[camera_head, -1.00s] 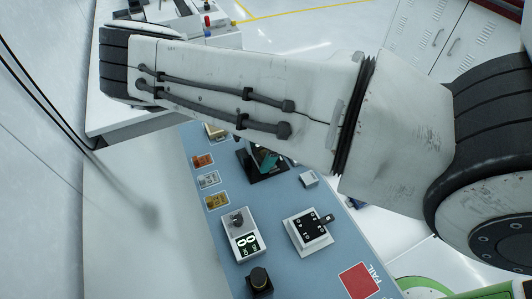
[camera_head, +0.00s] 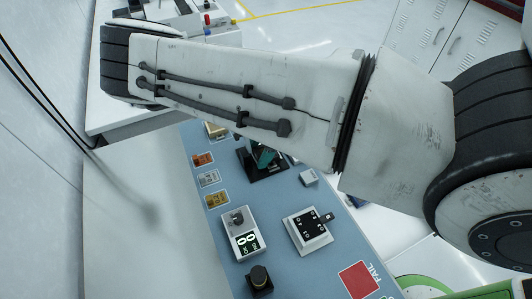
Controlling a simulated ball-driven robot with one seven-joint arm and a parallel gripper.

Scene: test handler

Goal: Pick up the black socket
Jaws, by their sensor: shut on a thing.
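A black angular piece with a teal part in it (camera_head: 262,166) stands on the blue panel (camera_head: 212,256), just below my forearm's lower edge. My forearm hides its upper part, and I cannot tell whether it is the black socket. Another black-topped unit with a small lever (camera_head: 307,226) sits on a white base, nearer and to the right. My gripper is hidden behind my forearm, which crosses the upper picture from right to left. Its contact with anything cannot be seen.
A white box with a dial and display (camera_head: 240,233) and a black knob (camera_head: 259,279) stand on the near panel. A red FAIL square (camera_head: 359,280) lies at the right. Orange and yellow labelled patches line the left edge. A white bench (camera_head: 120,118) stands behind.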

